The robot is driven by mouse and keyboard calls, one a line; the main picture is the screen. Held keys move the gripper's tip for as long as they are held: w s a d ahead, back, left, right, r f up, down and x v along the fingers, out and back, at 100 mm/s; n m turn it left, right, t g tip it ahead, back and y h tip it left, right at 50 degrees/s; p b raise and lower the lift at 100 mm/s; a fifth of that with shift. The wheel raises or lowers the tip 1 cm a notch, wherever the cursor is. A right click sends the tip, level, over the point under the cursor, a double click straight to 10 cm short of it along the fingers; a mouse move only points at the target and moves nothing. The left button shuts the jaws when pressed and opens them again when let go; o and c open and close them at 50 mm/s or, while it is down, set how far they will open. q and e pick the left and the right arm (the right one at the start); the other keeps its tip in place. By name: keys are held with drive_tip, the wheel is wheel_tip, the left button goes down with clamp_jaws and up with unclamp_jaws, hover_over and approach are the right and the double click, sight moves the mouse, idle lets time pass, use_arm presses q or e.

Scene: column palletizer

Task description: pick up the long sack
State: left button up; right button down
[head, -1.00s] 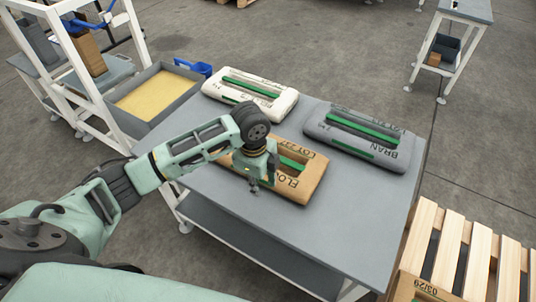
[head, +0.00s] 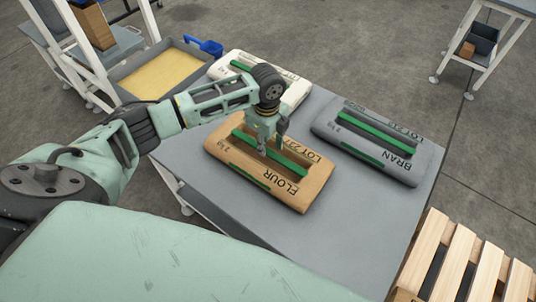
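Three sacks lie flat on a grey table (head: 345,225). The brown FLOUR sack (head: 235,165) is nearest, with a green strip along a recess in its top. The grey BRAN sack (head: 400,165) lies to its right, and a white sack (head: 295,92) lies behind, partly hidden by my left arm. Which sack is the long one is not clear from their looks. My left gripper (head: 272,140) points down over the middle of the FLOUR sack, close to the green strip. Its fingers look apart; whether they touch the strip is hard to tell. My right gripper is out of view.
A grey bin (head: 122,82) of yellow grain with a blue scoop (head: 207,47) stands beyond the table's left end. A wooden pallet (head: 467,255) is at lower right. The table's front part is bare. A white-framed stand (head: 490,35) is at far right.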

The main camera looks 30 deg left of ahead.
sight(268, 150)
use_arm(q)
wheel_tip(268, 150, down, 3)
drive_tip(key=shift+w+r, duration=0.15)
drive_tip(key=shift+f, duration=0.35)
drive_tip(key=shift+c, duration=0.2)
drive_tip(key=c, duration=0.6)
clamp_jaws()
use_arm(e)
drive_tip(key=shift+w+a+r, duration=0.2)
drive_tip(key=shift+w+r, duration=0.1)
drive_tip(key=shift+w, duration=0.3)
use_arm(q)
drive_tip(key=shift+w+r, duration=0.2)
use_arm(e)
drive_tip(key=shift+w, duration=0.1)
